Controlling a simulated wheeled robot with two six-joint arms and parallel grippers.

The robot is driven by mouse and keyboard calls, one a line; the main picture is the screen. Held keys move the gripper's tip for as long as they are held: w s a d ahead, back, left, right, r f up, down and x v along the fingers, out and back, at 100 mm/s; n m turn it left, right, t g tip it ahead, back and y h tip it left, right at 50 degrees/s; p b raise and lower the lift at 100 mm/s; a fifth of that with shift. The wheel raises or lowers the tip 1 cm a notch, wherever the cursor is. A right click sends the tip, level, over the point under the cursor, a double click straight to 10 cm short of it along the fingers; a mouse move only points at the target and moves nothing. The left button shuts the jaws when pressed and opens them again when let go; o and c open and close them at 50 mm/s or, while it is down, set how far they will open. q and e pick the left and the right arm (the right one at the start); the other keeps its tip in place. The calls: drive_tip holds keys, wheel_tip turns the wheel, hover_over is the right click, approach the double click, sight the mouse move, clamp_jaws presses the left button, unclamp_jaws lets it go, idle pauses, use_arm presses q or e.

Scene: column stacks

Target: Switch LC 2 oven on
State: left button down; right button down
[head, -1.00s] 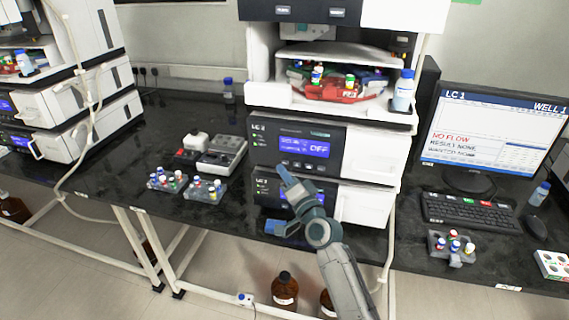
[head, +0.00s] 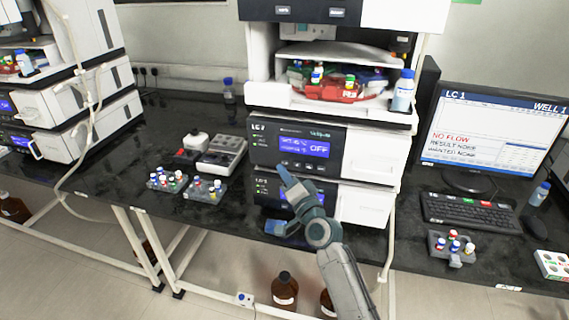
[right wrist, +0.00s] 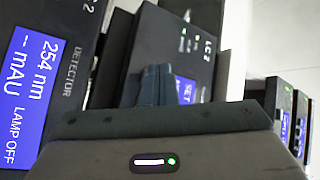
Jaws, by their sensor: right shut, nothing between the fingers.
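The LC 2 oven (head: 365,172) is the upper of two white, black-fronted modules in the middle of the head view. Its blue screen (head: 305,147) reads OFF, with a row of small buttons (head: 302,163) below it. My right gripper (head: 283,172) is shut and empty, its tips in front of the oven's lower front, left of centre; touch cannot be told. In the right wrist view the shut fingers (right wrist: 155,85) partly cover the oven's front (right wrist: 208,30) and its screen (right wrist: 187,90), which shows SET. My left gripper is not in view.
The LC 2 detector's screen (right wrist: 38,95) reads LAMP OFF; this module is below the oven. Vial racks (head: 205,190) and a grey device (head: 222,152) are on the bench to the left. A monitor (head: 490,130) and keyboard (head: 468,211) are right.

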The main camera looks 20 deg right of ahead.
drive_tip(key=shift+w, duration=0.1)
drive_tip(key=shift+w+d, duration=0.25)
drive_tip(key=shift+w, duration=0.05)
drive_tip(key=shift+w+d, duration=0.25)
drive_tip(key=shift+w, duration=0.05)
idle(1.0)
drive_tip(key=shift+s+a, duration=0.5)
drive_tip(key=shift+s, duration=0.2)
drive_tip(key=shift+s+a, duration=0.7)
drive_tip(key=shift+s, duration=0.35)
drive_tip(key=shift+s+a, duration=0.7)
drive_tip(key=shift+s, duration=0.3)
